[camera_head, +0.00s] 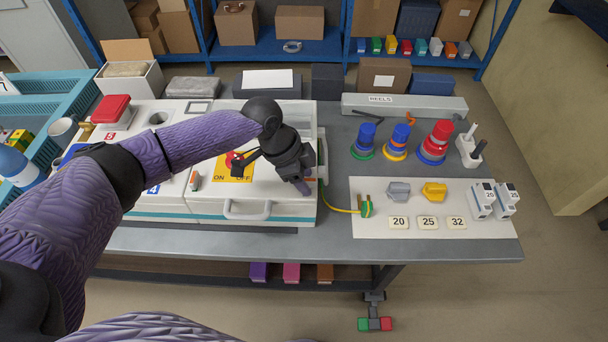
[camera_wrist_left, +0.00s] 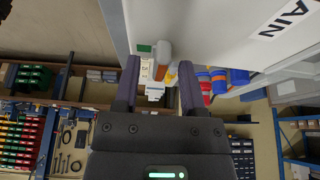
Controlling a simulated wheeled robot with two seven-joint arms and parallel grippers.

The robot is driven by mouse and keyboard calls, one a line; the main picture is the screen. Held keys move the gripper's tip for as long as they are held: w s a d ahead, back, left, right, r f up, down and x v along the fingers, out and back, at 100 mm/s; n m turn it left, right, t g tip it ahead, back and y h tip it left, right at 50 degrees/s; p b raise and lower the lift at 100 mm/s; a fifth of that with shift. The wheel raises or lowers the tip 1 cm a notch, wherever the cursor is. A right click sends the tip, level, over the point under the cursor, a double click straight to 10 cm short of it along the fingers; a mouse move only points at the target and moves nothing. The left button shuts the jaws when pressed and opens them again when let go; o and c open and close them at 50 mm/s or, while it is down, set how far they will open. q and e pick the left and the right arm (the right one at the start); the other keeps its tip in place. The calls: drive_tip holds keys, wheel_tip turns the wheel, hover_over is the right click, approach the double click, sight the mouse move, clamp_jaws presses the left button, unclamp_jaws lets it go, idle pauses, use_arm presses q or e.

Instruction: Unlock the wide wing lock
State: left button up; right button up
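My left gripper (camera_head: 303,187) points down at the right end of a white box (camera_head: 282,190) with a red knob on a yellow ON/OFF plate. In the left wrist view its two fingers (camera_wrist_left: 160,75) are apart. A grey rounded piece with an orange-brown side (camera_wrist_left: 164,52), which looks like a wing lock, shows between and beyond the fingertips; contact cannot be told. In the head view my gripper hides most of this spot. A similar grey-and-orange piece (camera_head: 194,180) sits on the white box further left. My right gripper is not in view.
A front handle (camera_head: 247,209) projects from the white box. Right of it, a white mat (camera_head: 375,222) holds a green-yellow cable end, grey and yellow plugs, number tiles and breakers. Cable reels (camera_head: 400,142) stand behind. A blue crate (camera_head: 55,100) is at far left.

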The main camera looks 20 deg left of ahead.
use_arm(q)
clamp_jaws()
drive_tip(key=shift+r+n+p, duration=0.15)
drive_tip(key=shift+n+p, duration=0.15)
drive_tip(key=shift+p, duration=0.25)
drive_tip(key=n+t+y+p, duration=0.1)
drive_tip(key=n+p, duration=0.3)
drive_tip(key=p, duration=0.1)
drive_tip(key=n+t+y+p, duration=0.1)
drive_tip(key=n+t+p, duration=0.1)
drive_tip(key=n+p, duration=0.3)
drive_tip(key=shift+s+d+r+p, duration=0.1)
drive_tip(key=shift+s+d+p, duration=0.05)
drive_tip(key=shift+p, duration=0.2)
drive_tip(key=shift+n+y+p, duration=0.5)
drive_tip(key=shift+n+p, duration=0.1)
drive_tip(key=shift+n, duration=0.4)
drive_tip(key=shift+d+n+y+p, duration=0.1)
drive_tip(key=shift+n+y+p, duration=0.25)
drive_tip(key=shift+n, duration=0.55)
drive_tip(key=shift+n+y+p, duration=0.3)
drive_tip(key=shift+n+y, duration=0.15)
drive_tip(key=shift+n, duration=0.75)
drive_tip(key=shift+f+n+y, duration=0.2)
drive_tip(key=shift+n+y, duration=0.2)
drive_tip(key=shift+n, duration=0.6)
